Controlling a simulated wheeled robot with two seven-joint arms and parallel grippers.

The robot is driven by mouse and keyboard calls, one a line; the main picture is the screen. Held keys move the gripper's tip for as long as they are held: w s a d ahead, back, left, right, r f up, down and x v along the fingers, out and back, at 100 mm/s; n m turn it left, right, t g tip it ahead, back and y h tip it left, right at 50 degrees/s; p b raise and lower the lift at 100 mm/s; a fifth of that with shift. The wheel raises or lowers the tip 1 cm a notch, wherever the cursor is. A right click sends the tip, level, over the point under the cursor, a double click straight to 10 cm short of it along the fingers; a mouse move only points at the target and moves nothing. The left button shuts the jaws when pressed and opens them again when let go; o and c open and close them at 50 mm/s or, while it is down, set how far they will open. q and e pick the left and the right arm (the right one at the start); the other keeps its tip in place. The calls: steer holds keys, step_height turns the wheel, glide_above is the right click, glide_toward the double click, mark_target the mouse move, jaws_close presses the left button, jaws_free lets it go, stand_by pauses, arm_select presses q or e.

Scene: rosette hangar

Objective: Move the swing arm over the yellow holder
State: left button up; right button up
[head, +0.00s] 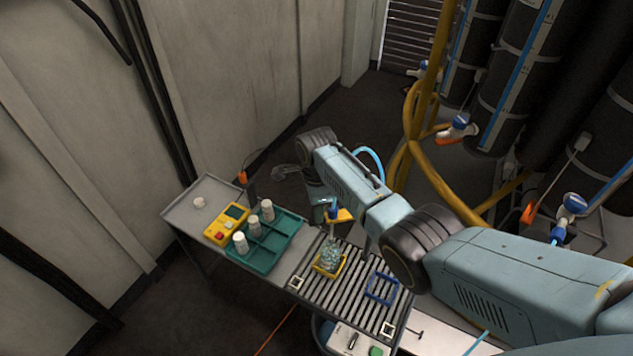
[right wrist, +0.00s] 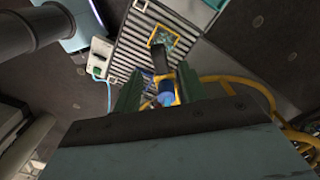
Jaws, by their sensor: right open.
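The yellow holder (head: 343,268) is a small square frame on the slatted top of the bench. A clear, greenish object (head: 329,257) stands in it. The holder also shows in the right wrist view (right wrist: 178,40), beyond my fingers. A dark bar with a blue end (right wrist: 166,98), which looks like part of the swing arm, lies between my fingers, with a yellow piece beside it. In the head view a yellow piece (head: 345,215) shows above the bench. My right gripper (right wrist: 158,90) is open, its green fingers on both sides of the blue end; contact cannot be told. My left gripper is out of view.
A blue square frame (head: 381,288) lies right of the yellow holder. A green tray (head: 268,247) with several white bottles and a yellow device (head: 226,224) stand at the bench's left. A yellow hose (head: 430,165) and dark tanks (head: 520,75) stand behind my right arm.

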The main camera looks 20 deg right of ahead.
step_height(320, 180, up, 9)
steer(key=shift+r+p, duration=0.2)
steer(key=shift+p, duration=0.15)
steer(key=shift+s, duration=0.1)
stand_by(0.3)
